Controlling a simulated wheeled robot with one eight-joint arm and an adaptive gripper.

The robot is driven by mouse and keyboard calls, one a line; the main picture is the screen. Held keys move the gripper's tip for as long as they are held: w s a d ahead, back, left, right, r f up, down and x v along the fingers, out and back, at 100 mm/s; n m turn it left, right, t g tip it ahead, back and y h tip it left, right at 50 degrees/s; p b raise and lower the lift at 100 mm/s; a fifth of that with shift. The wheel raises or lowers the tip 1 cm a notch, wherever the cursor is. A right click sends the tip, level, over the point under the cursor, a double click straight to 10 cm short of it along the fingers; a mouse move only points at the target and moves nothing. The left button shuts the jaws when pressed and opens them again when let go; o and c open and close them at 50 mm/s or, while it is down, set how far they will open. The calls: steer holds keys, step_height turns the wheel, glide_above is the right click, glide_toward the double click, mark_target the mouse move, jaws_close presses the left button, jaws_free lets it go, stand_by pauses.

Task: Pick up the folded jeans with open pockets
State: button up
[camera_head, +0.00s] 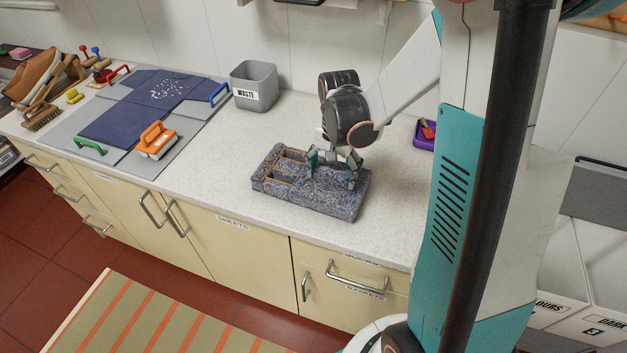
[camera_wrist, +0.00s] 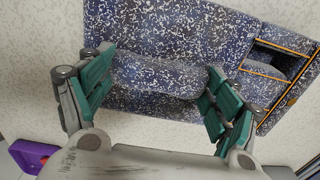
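The thing matching the folded jeans is a thick, blue-and-white speckled slab (camera_head: 325,203) lying flat on the counter. Its left end has open, orange-edged recesses like pockets; it also shows in the wrist view (camera_wrist: 215,40). My gripper (camera_head: 333,168) is low over the slab's right half, pointing down. In the wrist view my gripper (camera_wrist: 162,82) has its two green-padded fingers wide apart, one on each side of a rounded raised speckled part (camera_wrist: 160,76). I cannot tell whether the fingers touch it. The recesses lie beyond the right finger in that view.
A grey waste bin (camera_head: 254,87) stands behind and left of the slab. A purple tray (camera_head: 425,136) is to the right. Dark blue cloth (camera_head: 135,115) lies on a grey board, with an orange-handled brush (camera_head: 156,139) in front. Counter around the slab is clear.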

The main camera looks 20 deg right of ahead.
steer(key=c, duration=1.6)
steer(key=shift+o, duration=0.2)
steer(key=shift+r, duration=0.1)
step_height(320, 180, up, 20)
steer(key=p, duration=0.5)
